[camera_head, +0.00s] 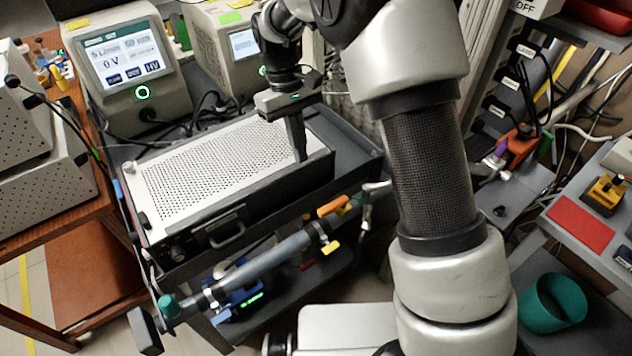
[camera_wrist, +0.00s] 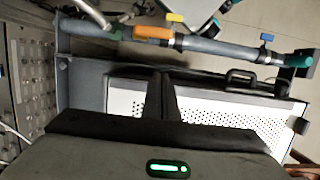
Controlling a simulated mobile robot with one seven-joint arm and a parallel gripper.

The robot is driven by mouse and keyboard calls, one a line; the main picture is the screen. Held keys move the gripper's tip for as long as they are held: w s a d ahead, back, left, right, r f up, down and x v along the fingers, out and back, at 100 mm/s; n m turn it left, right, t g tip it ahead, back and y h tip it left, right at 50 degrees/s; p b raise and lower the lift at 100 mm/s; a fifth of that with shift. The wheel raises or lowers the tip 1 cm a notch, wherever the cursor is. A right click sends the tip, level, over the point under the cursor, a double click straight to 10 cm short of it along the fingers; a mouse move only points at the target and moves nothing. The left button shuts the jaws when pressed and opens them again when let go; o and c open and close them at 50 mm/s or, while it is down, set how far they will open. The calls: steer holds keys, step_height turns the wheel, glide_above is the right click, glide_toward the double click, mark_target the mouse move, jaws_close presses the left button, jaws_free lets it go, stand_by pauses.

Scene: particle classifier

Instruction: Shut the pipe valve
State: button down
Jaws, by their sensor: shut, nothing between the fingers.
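A grey pipe (camera_head: 275,252) runs along the front of the cart, with a teal cap at its left end. An orange handle (camera_head: 333,206) lies roughly in line with the pipe near its right part. A small yellow handle (camera_head: 330,247) sticks out close by. The wrist view shows the pipe (camera_wrist: 215,46), the orange handle (camera_wrist: 153,32), the yellow handle (camera_wrist: 174,17) and a small blue handle (camera_wrist: 267,37). My gripper (camera_head: 301,158) is shut and empty, over the perforated box's right end, behind the pipe and apart from it. Its fingers (camera_wrist: 160,78) point toward the pipe in the wrist view.
The perforated white box (camera_head: 215,170) with a front handle fills the cart top. Two instruments with screens (camera_head: 125,60) stand behind. A silver-black arm link of mine crosses the head view right of the pipe. A teal cup (camera_head: 553,302) and red pad (camera_head: 580,222) lie far right.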

mark_target(333, 206)
steer(key=shift+f, duration=0.1)
steer(key=x, duration=1)
steer(key=shift+b, duration=0.35)
steer(key=shift+s+d, duration=0.6)
steer(key=shift+s, duration=0.2)
steer(key=shift+s+d, duration=0.55)
steer(key=shift+s, duration=0.25)
